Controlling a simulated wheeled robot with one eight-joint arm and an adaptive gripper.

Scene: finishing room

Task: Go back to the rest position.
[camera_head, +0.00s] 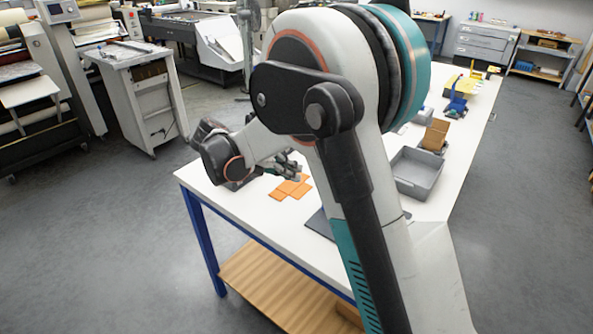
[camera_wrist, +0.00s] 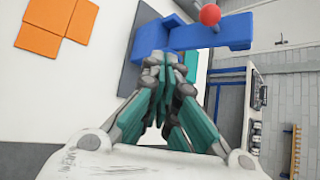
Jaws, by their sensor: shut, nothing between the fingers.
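My gripper (camera_head: 291,167) is above the near left part of the white table (camera_head: 250,215), partly hidden behind my own arm in the head view. In the wrist view its teal and grey fingers (camera_wrist: 164,62) are together, with nothing between them. Flat orange pieces (camera_head: 290,187) lie on the table close to it; they also show at the upper left of the wrist view (camera_wrist: 57,22). Beyond the fingertips, in the wrist view, is a blue part with a red ball (camera_wrist: 209,15) beside a dark grey plate (camera_wrist: 143,40). Whether the fingers touch the blue part is unclear.
A grey tray (camera_head: 418,175) stands on the table right of my arm, with a brown box (camera_head: 436,134) behind it. A blue device (camera_head: 456,103) and yellow items are farther back. A wooden shelf (camera_head: 275,285) is below. Open floor lies left and right.

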